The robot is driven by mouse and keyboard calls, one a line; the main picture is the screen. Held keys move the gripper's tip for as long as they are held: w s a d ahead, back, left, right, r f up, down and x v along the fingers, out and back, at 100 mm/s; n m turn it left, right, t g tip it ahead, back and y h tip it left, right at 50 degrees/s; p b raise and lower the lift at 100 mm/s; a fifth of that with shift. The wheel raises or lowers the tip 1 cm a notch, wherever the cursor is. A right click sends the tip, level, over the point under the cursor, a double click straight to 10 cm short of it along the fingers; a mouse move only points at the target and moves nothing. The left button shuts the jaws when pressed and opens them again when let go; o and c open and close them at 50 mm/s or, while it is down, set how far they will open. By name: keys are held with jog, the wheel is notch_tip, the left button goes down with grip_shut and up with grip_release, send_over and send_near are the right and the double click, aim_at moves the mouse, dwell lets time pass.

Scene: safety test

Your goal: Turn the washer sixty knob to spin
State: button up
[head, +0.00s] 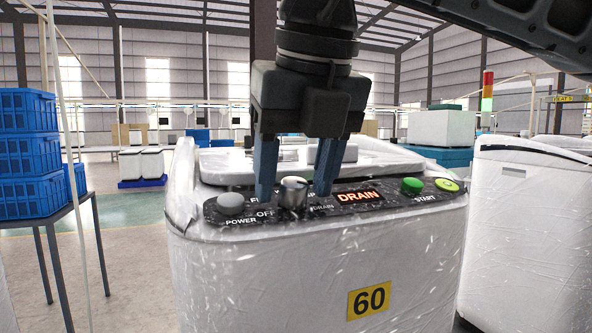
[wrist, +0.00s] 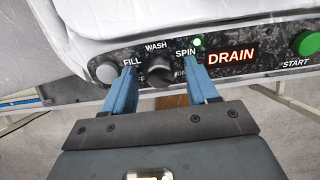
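The washer (head: 270,270) with the yellow 60 label (head: 369,299) stands in front of me, wrapped in plastic. The display (wrist: 231,55) reads DRAIN in orange. My gripper (head: 293,197) points down at the panel, open, with one blue finger on each side of the knob. Gaps show between knob and fingers in the wrist view. I cannot tell where the knob's pointer aims.
A grey POWER button (head: 230,202) is left of the knob, close to the left finger. A green START button (head: 412,186) and a yellow-green button (head: 446,185) are to the right. Another wrapped washer (head: 525,240) stands right; blue crates (head: 30,155) stand on a table left.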

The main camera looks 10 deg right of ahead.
jog(key=c, duration=1)
jog(key=shift+n+b, duration=0.3)
jog(key=shift+b, duration=0.15)
jog(key=shift+f+n+b, duration=0.15)
jog(key=shift+n+b, duration=0.35)
jog(key=shift+b, duration=0.2)
jog(key=n+b, duration=0.2)
jog(key=shift+n, duration=0.3)
jog(key=n+b, duration=0.1)
jog(key=n, duration=0.2)
jog(key=shift+n+b, duration=0.3)
jog(key=shift+r+n+y, duration=0.2)
jog(key=shift+n+y, duration=0.1)
jog(key=shift+n, duration=1.7)
